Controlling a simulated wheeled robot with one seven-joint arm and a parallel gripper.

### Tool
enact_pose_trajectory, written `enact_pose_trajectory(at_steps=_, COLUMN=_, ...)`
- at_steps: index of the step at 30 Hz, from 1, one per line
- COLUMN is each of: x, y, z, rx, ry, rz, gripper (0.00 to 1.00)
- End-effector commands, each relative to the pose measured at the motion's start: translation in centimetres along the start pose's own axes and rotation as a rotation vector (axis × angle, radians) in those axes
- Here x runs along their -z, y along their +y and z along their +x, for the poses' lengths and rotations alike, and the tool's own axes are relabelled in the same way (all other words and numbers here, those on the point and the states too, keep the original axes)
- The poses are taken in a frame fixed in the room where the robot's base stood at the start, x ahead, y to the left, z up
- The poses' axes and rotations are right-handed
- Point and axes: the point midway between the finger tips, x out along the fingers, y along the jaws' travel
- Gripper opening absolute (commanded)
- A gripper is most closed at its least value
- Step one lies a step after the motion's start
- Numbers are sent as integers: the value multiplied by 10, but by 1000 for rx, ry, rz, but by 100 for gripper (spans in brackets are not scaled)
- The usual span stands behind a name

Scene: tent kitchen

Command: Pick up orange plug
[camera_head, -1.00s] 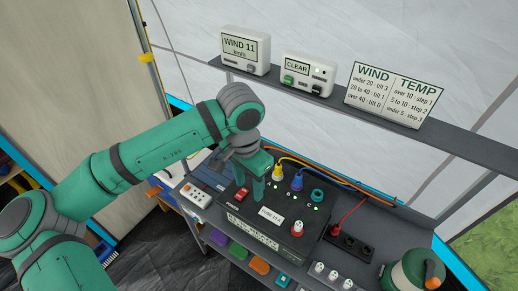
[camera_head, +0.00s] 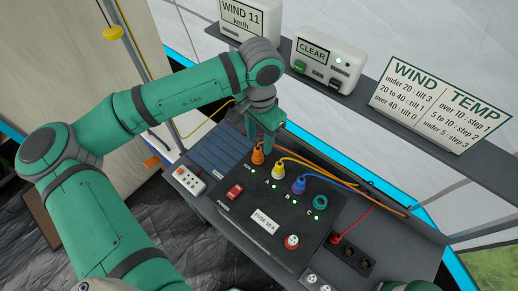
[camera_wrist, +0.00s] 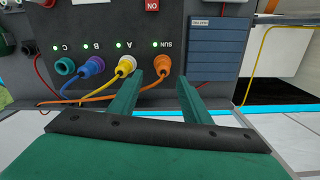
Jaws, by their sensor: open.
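The orange plug (camera_head: 258,156) sits in the socket marked SUN on the dark power box (camera_head: 232,207), with its orange cable running off to the right. I cannot tell whether a finger touches the plug.
The yellow plug (camera_head: 278,170) and blue plug (camera_head: 298,185) are in sockets A and B; socket C (camera_head: 320,202) has a teal ring. A shelf (camera_head: 355,108) with displays runs behind.

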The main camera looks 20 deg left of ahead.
Motion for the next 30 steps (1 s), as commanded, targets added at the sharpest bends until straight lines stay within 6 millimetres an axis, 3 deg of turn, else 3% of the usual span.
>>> enact_pose_trajectory(at_steps=8, x=-1, y=-2, z=20, rx=0, ry=0, rz=-1, gripper=44)
enact_pose_trajectory(at_steps=18, x=4, y=-3, z=63, rx=0, ry=-1, rz=11, gripper=44)
enact_pose_trajectory(at_steps=27, x=1, y=-5, z=68, rx=0, ry=1, rz=4, gripper=44)
enact_pose_trajectory(at_steps=28, x=1, y=-6, z=68, rx=0, ry=1, rz=4, gripper=41)
enact_pose_trajectory(at_steps=30, x=1, y=-6, z=68, rx=0, ry=1, rz=3, gripper=25)
